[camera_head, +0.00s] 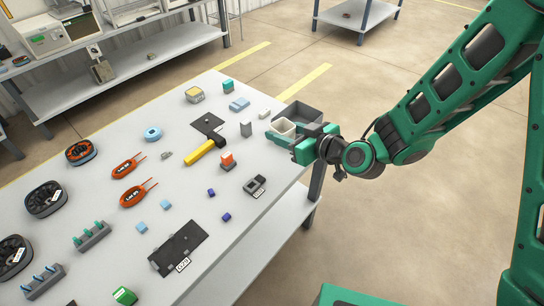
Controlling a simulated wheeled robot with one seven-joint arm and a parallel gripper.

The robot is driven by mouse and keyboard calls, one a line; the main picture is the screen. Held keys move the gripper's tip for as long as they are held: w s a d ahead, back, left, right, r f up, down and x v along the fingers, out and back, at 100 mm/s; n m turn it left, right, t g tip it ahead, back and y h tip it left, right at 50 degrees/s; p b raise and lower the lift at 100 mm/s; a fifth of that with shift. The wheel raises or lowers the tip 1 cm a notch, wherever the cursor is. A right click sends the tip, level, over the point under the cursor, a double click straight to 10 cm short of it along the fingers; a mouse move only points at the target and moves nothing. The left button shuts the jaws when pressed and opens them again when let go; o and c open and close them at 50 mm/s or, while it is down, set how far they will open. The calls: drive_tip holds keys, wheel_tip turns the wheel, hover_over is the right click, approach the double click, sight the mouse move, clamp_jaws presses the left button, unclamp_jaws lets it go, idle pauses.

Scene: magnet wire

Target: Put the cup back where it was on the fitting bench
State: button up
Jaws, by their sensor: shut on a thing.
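My gripper (288,138) is at the right edge of the fitting bench (185,130), its green fingers on either side of a pale, open-topped cup (283,126). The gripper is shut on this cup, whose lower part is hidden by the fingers. The cup looks roughly upright and overlaps a dark grey open bin (301,112) just behind it. I cannot tell whether the cup touches the bench or the bin.
A grey block (246,129) stands left of the gripper. Reels, racks and small blue blocks fill the left and front. A clear patch lies right of the dark plate (178,248).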

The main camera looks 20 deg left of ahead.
drive_tip(key=s+a+n+g+y, duration=0.1)
drive_tip(key=s+a+n+g, duration=0.1)
drive_tip(key=s+a, duration=0.55)
hover_over(272, 157)
wheel_tip(272, 157, down, 7)
drive_tip(key=shift+f, duration=2.2)
drive_tip(key=o, duration=1.1)
drive_tip(key=shift+f, duration=0.1)
drive_tip(key=shift+c, duration=0.2)
drive_tip(key=v, duration=1.2)
